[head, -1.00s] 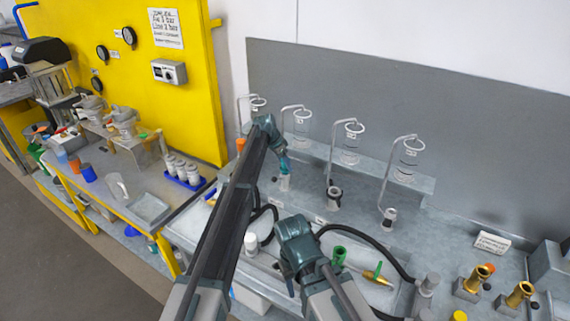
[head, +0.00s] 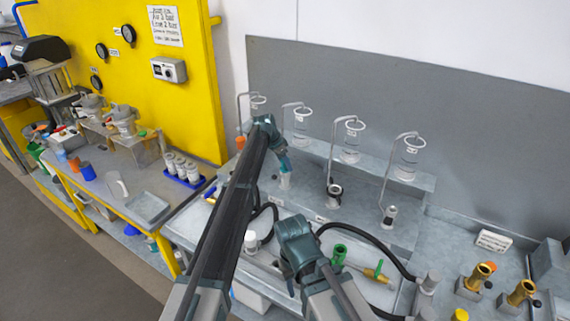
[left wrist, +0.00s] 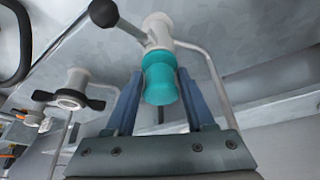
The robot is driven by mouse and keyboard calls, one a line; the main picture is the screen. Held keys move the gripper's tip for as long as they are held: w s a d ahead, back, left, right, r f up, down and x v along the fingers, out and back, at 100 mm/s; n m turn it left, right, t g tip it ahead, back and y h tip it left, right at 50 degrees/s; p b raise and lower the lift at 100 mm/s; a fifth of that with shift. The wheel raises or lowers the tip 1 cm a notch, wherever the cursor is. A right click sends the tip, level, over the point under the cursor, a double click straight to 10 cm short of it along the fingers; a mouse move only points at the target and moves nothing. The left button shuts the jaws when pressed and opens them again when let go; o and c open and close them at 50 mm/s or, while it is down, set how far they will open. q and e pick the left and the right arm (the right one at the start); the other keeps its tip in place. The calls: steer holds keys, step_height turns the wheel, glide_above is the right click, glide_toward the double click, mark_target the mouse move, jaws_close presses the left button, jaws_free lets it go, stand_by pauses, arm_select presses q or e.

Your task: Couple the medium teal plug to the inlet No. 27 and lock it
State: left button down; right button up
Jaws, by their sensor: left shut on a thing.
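My left gripper (head: 284,168) reaches over to an inlet on the back shelf. In the left wrist view its two blue fingers (left wrist: 160,108) are shut on the teal plug (left wrist: 159,78). The plug's end meets the pale collar of the inlet (left wrist: 158,28); I cannot tell how deep it sits. A grey lever with a black ball knob (left wrist: 104,13) sticks out sideways from this inlet. The same inlet shows in the head view (head: 285,183), but its number is not legible. My right gripper (head: 292,284) hangs low over the bench; its fingers are too small to judge.
Neighbouring inlets (head: 334,194) and (head: 389,216) stand to the right, with glass cylinders on bent pipes above. One neighbour with black wings (left wrist: 68,100) is close to my gripper. A black hose (head: 370,243), a green fitting (head: 339,255) and brass fittings (head: 482,276) lie nearer.

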arm_select(q)
steer(key=shift+f, duration=0.15)
steer(key=shift+c, duration=0.9)
jaws_free()
steer(key=shift+c, duration=0.5)
step_height(320, 180, up, 8)
steer(key=p, duration=0.7)
steer(key=shift+p, duration=0.4)
steer(key=shift+f, duration=0.1)
